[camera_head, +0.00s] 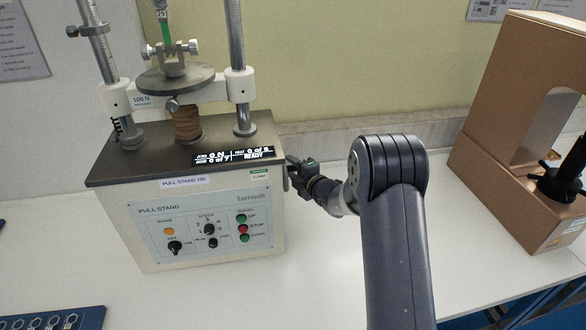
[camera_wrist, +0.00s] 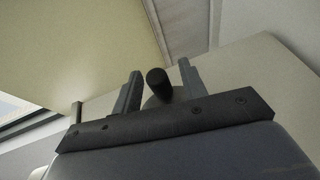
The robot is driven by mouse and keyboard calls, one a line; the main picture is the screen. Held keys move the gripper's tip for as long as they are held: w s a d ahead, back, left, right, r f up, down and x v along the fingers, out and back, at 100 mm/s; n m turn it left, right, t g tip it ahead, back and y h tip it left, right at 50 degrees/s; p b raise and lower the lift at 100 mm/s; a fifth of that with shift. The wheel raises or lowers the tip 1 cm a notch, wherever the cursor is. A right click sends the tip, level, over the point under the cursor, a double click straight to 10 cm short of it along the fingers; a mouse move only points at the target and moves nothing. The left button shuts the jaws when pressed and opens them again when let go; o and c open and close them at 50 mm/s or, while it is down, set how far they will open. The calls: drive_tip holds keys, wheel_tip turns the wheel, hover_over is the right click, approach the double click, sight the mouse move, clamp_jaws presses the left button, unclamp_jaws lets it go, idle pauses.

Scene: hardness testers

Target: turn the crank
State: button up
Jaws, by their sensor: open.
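The pull stand (camera_head: 190,215) is a white machine with a dark top, and my gripper (camera_head: 292,166) is at its right side. In the wrist view a dark round handle knob (camera_wrist: 157,82), seemingly the crank's, stands between the two fingers of my gripper (camera_wrist: 160,72). The fingers are open, with a visible gap on each side of the knob. The rest of the crank is hidden behind the gripper. In the head view my gripper covers the crank, so I cannot tell its angle.
The display (camera_head: 233,156) reads READY. Two metal columns (camera_head: 237,70) rise from the stand's top. A brown box-like tester (camera_head: 520,120) stands at the right with a black hand knob. A blue tray (camera_head: 55,319) with rings lies at the front left. The white table (camera_head: 300,270) is clear between.

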clamp_jaws()
drive_tip(key=b, duration=0.3)
drive_tip(key=shift+f+t, duration=0.2)
drive_tip(key=shift+t, duration=0.1)
